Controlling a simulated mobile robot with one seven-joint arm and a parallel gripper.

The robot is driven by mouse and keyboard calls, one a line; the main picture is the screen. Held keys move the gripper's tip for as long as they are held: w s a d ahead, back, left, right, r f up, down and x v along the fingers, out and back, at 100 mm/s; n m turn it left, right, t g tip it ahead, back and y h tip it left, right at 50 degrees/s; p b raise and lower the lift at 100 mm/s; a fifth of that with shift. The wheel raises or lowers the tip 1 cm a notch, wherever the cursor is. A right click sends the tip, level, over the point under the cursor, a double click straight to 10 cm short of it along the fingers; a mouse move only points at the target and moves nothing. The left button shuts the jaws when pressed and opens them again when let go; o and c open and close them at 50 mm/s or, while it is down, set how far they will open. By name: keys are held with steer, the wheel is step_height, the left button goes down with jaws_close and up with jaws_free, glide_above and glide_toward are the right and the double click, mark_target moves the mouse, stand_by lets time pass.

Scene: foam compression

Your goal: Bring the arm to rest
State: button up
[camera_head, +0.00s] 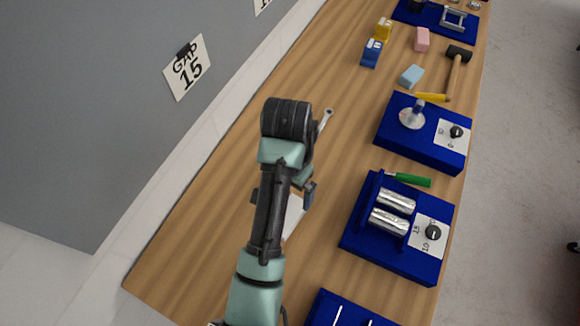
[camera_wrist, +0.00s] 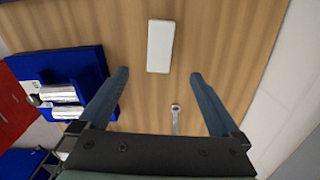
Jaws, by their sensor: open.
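My arm reaches up from the bottom of the head view and bends over the wooden bench. My gripper (camera_wrist: 158,92) is open in the wrist view, with its two dark blue-grey fingers wide apart and nothing between their tips. It points down at the bench and is above its surface. A white flat block (camera_wrist: 160,46) lies on the bench ahead of the fingers. In the head view the arm partly hides this block (camera_head: 293,214). A wrench (camera_wrist: 175,118) lies on the bench below the space between the fingers; its end shows beside the arm in the head view (camera_head: 327,114).
A blue station with two metal rollers (camera_head: 392,211) and a dial (camera_head: 433,232) stands right of the arm. Another blue station (camera_head: 395,133) is behind it, with a green-handled tool (camera_head: 410,180) between. A hammer (camera_head: 456,70) and small blocks (camera_head: 412,75) lie farther back. A grey wall borders the left.

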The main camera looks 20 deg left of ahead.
steer(key=w+d+r+t+y+b, duration=0.1)
steer(key=w+r+t+b, duration=0.1)
steer(key=w+r+t, duration=0.6)
steer(key=w+d+r+t, duration=0.2)
steer(key=w+r, duration=0.1)
steer(key=r, duration=0.3)
steer(key=w+d+r+t+b, duration=0.1)
steer(key=w+r+t, duration=0.15)
steer(key=r, duration=0.35)
steer(key=w+d+r+t, duration=0.2)
steer(key=w+r, duration=0.1)
steer(key=r, duration=0.4)
steer(key=s+d+r+n+t+b, duration=0.1)
steer(key=s+d+r+t, duration=0.15)
steer(key=r, duration=0.65)
steer(key=s+d+r+t+b, duration=0.1)
steer(key=s+d+r+t, duration=0.2)
steer(key=r, duration=0.5)
steer(key=s+d+r+n+t+h, duration=0.1)
steer(key=s+r+t, duration=0.6)
steer(key=s+r, duration=0.3)
steer(key=shift+s+r, duration=0.4)
steer(key=shift+r, duration=0.55)
steer(key=shift+d, duration=0.1)
